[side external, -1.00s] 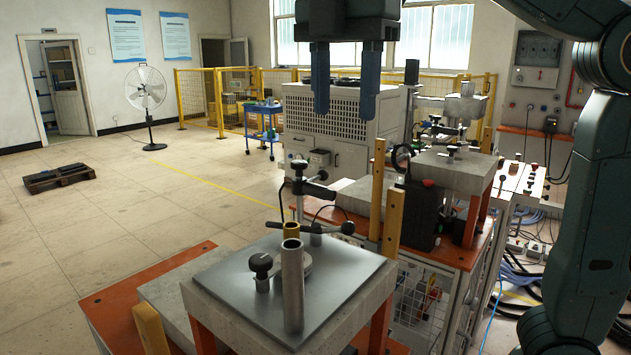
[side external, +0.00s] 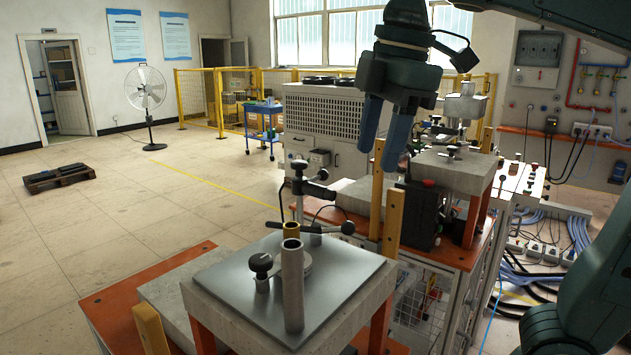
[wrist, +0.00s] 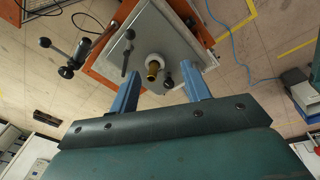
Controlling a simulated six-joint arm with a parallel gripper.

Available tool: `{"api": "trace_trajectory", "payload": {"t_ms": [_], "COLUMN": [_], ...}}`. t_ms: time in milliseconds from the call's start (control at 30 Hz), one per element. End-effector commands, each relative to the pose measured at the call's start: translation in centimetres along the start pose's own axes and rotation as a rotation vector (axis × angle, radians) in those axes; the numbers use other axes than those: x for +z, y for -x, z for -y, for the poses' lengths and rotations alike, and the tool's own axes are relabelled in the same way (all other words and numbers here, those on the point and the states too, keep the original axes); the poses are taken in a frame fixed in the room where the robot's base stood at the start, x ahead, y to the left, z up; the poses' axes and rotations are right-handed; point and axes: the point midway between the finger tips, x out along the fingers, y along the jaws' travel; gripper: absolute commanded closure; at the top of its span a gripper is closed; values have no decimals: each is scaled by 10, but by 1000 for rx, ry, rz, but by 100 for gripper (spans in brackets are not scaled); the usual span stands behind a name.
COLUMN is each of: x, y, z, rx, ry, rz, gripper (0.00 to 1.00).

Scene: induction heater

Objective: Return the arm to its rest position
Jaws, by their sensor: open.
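My gripper (side external: 384,142) is open and empty, with two blue fingers pointing down. In the side external view it hangs in the air above and behind the plate stand, in front of the white machine. In the wrist view the fingers of my gripper (wrist: 161,95) are spread apart, with the metal plate (wrist: 175,45) seen beyond them. A grey tube (side external: 292,285) stands upright on the metal plate (side external: 335,285). A brass-coloured piece (side external: 291,230) stands behind the tube, and it also shows in the wrist view (wrist: 152,69).
Black-knobbed clamps (side external: 300,170) rise beside the plate. A wooden post (side external: 393,222) and a black box (side external: 420,215) stand to the right. A white machine (side external: 340,125) is behind. Cables (side external: 550,255) lie on the floor at right. Open floor (side external: 120,210) lies at left.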

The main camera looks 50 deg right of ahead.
Motion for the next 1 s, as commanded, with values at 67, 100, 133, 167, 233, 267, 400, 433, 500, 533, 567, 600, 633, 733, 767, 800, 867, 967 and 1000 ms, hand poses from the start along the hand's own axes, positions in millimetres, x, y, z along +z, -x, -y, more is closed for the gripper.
{"api": "trace_trajectory", "payload": {"t_ms": [67, 100, 133, 167, 233, 267, 400, 433, 500, 533, 567, 600, 633, 733, 767, 800, 867, 967, 1000], "x": [12, 18, 22, 26, 35, 39, 58, 62, 71, 75, 78, 84, 87, 98, 101, 105, 109, 113, 114], "y": [-11, -17, -21, -25, -36, -41, -63, -68, -80, -86, -91, -98, -104, -120, -124, -130, -136, -144, -146], "z": [4, 5, 7, 8, 11, 13, 21, 22, 27, 30, 32, 34, 37, 44, 45, 48, 51, 54, 54], "rx": [22, 32, 40, 49, 67, 74, 108, 115, 130, 137, 144, 152, 158, 174, 179, 184, 190, 196, 198], "ry": [-90, -135, -169, -203, -283, -317, -476, -511, -589, -623, -656, -700, -732, -832, -858, -890, -929, -973, -984], "rz": [-17, -26, -34, -42, -61, -68, -109, -118, -140, -150, -160, -174, -184, -216, -225, -235, -249, -265, -270], "gripper": [53, 53, 53, 53, 53, 53, 53, 53, 53, 53, 53, 53, 53, 53, 53, 53, 53, 53, 53]}}
